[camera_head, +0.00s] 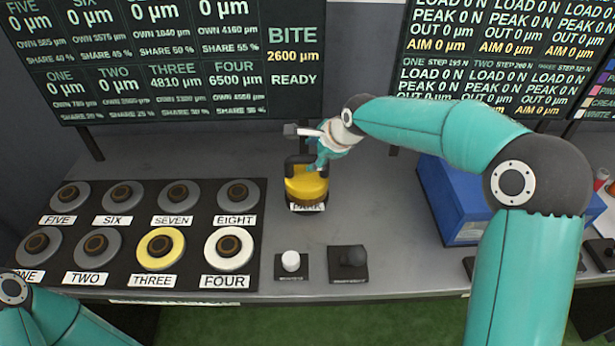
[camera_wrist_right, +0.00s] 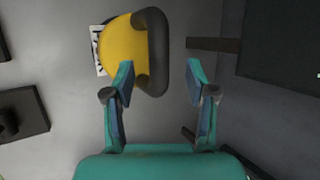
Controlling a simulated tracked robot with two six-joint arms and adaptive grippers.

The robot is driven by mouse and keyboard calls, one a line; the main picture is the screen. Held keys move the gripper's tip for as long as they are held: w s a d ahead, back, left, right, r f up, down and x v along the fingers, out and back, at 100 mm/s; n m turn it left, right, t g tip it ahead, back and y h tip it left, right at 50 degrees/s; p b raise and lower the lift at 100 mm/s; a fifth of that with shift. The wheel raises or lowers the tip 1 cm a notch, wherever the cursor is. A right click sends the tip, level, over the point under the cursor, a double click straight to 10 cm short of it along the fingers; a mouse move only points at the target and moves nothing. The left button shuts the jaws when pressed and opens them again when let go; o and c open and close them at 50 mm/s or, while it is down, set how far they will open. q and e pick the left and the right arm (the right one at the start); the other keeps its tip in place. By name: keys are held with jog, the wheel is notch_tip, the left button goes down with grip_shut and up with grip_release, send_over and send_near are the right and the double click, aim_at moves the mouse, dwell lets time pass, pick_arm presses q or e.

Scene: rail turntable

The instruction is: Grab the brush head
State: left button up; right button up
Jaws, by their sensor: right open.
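The brush head (camera_head: 306,188) is a yellow round block with a dark handle, on the grey bench at a labelled spot, centre of the head view. It also shows in the right wrist view (camera_wrist_right: 118,45), its dark handle on its right side. My right gripper (camera_head: 318,162) is over the brush head and hides part of it. My left gripper is out of view; only part of my left arm shows.
A dark panel with several labelled round pads (camera_head: 160,249) lies to the left. A blue box (camera_head: 452,200) stands to the right. A white knob (camera_head: 290,261) and a black knob (camera_head: 352,257) are at the bench front. Display boards (camera_head: 170,60) rise behind.

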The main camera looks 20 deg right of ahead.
aim_at(309, 157)
jog(key=p+x, duration=0.2)
jog(key=x, duration=0.2)
jog(key=shift+f, duration=0.1)
jog(key=shift+w+a+f, duration=0.1)
jog(key=shift+w+f, duration=0.1)
jog(key=shift+f, duration=0.2)
grip_shut()
jog(key=shift+r, duration=0.1)
